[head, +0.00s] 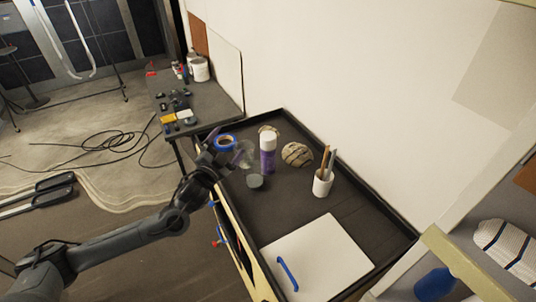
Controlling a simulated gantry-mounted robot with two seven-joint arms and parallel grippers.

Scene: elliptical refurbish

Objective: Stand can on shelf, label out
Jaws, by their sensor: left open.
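A purple spray can (267,160) with a white cap stands upright on the dark workbench top (290,215). Its label is too small to read. My left gripper (228,152) is open and empty, just left of the can and apart from it, beside the blue tape roll. A pale shelf unit (448,262) shows at the lower right, only partly in view. My right gripper is not in view.
Around the can are a blue tape roll (226,142), a small grey-green jar (255,181), a crumpled tan cloth (297,154) and a white cup (322,184) of brushes. A white panel with a blue handle (287,274) lies in front. The shelf unit holds a blue object (435,285) and a striped cloth (508,248).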

